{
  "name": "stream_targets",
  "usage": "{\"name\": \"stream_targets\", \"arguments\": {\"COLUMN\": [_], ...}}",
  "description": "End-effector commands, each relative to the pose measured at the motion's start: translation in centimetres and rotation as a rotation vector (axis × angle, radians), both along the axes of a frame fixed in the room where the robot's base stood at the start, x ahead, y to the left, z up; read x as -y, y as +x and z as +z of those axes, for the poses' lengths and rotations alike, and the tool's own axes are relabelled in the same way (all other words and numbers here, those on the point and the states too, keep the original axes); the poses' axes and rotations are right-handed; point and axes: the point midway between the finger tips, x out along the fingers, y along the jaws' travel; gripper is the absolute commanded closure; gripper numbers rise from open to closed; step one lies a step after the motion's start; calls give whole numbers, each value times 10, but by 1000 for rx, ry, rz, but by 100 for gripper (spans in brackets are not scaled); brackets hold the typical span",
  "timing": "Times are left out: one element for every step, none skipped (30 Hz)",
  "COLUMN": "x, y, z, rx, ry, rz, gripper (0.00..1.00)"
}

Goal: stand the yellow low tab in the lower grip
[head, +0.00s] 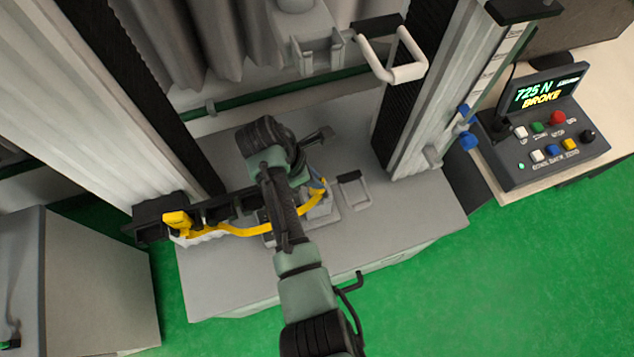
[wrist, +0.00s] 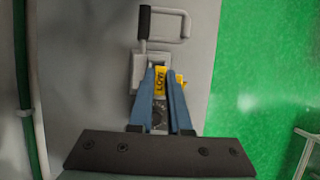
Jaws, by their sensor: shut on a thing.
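My gripper (wrist: 161,72) has its two blue fingers closed on the yellow low tab (wrist: 160,82), whose black lettering shows between them in the wrist view. The lower grip (wrist: 138,70) is a light grey block just beyond the fingertips, with a bent handle (wrist: 165,12) on its far side. In the head view my gripper (head: 318,187) is partly hidden by my arm, over the grey base beside the lower grip (head: 325,214). The fingers hide part of the tab, and I cannot tell whether it touches the grip.
A yellow curved band (head: 245,231) runs from a yellow block (head: 177,221) at the left to my gripper. Tower columns (head: 425,90) stand on both sides. A white-handled fixture (head: 390,62) hangs above. A control box (head: 545,135) reads "725 N BROKE" at right.

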Motion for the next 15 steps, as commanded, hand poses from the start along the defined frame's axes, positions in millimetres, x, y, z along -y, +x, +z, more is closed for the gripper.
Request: {"name": "stream_targets", "arguments": {"x": [-1, -1, -1, -1, -1, -1, -1, -1, -1, -1, -1, -1, -1, -1, -1], "y": [3, 4, 5, 4, 4, 4, 4, 4, 4, 4, 4, 4, 4, 4, 4], "z": [-6, -7, -8, -10, -12, -16, -18, -20, -23, -26, -28, -32, -34, -36, -39], "rx": [2, 2, 1, -1, -1, -1, 0, -1, -1, -1, -1, -1, -1, -1, 0], "ry": [0, 0, -1, 0, 0, 0, 0, 0, 0, 0, 0, 0, 0, 0, 0], "rz": [1, 1, 0, 0, 0, 0, 0, 0, 0, 0, 0, 0, 0, 0, 0], "gripper": [100, 100, 100, 100, 100, 100, 100, 100, 100, 100, 100, 100, 100, 100, 100]}}
